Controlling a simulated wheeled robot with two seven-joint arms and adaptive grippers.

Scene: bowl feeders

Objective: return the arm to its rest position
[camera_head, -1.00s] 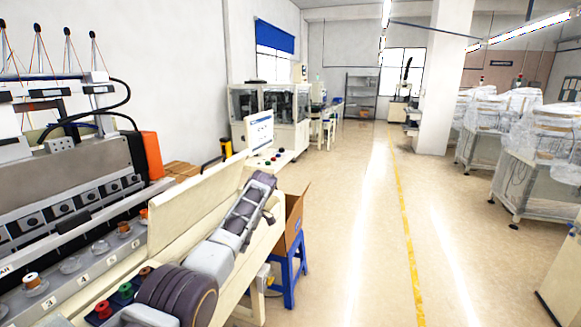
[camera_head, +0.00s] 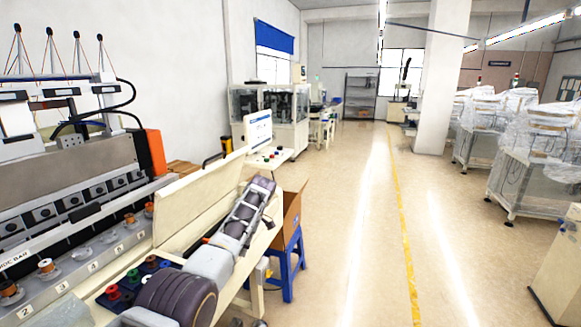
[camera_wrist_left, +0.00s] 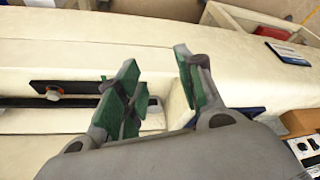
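My left arm comes in from the lower left in the head view and reaches over the cream bench of the bowl-feeder machine (camera_head: 196,213). My left gripper (camera_head: 262,186) is at its far end, above the bench near its right end. In the left wrist view my left gripper (camera_wrist_left: 160,85) shows two fingers with green pads, spread apart with nothing between them. A cream surface lies beyond the fingers. My right gripper is not in the head view.
Numbered bowls with spools (camera_head: 47,268) line the machine at left. The aisle floor (camera_head: 345,200) at right is clear.

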